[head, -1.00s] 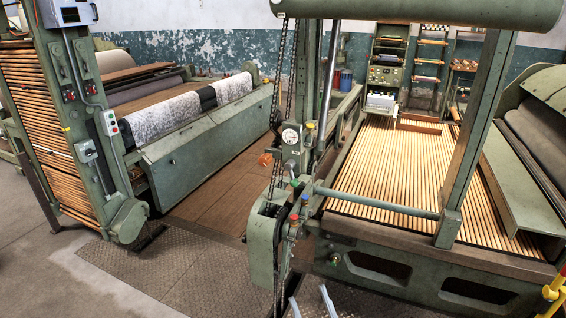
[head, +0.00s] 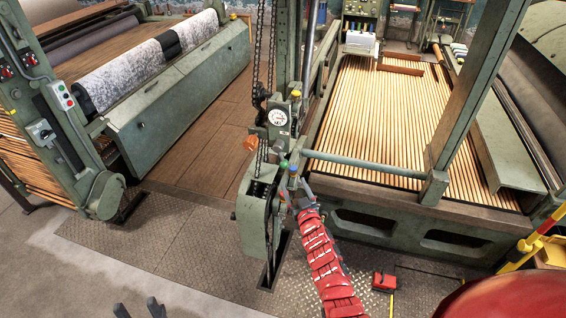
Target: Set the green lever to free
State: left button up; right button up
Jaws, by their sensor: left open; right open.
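The green lever is on the upright green machine column in the head view. Its small green knob (head: 284,163) stands beside a blue knob (head: 292,170), below the white dial. The lever's exact setting is too small to read. My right gripper (head: 296,192), at the end of my red-sleeved arm, is just below and in front of these knobs. It is open, and its fingers are hard to make out against the machine. I cannot tell whether it touches a knob. My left gripper (head: 138,310) is open and empty at the bottom edge, over the floor.
A white dial (head: 278,117), a yellow knob (head: 295,95) and an orange knob (head: 250,144) sit above the levers. A chain guard (head: 252,225) stands left of my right gripper. A slatted bed (head: 390,120) lies behind. A red box (head: 384,282) sits on the floor plates.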

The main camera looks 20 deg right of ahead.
aim_at(285, 168)
jog(key=w+b, duration=0.5)
jog(key=w, duration=0.5)
jog(key=shift+w+f, duration=0.2)
jog(key=shift+w+r+b, duration=0.2)
jog(key=shift+w+b, duration=0.5)
jog(key=shift+w, duration=0.35)
grip_shut()
dwell(0.4)
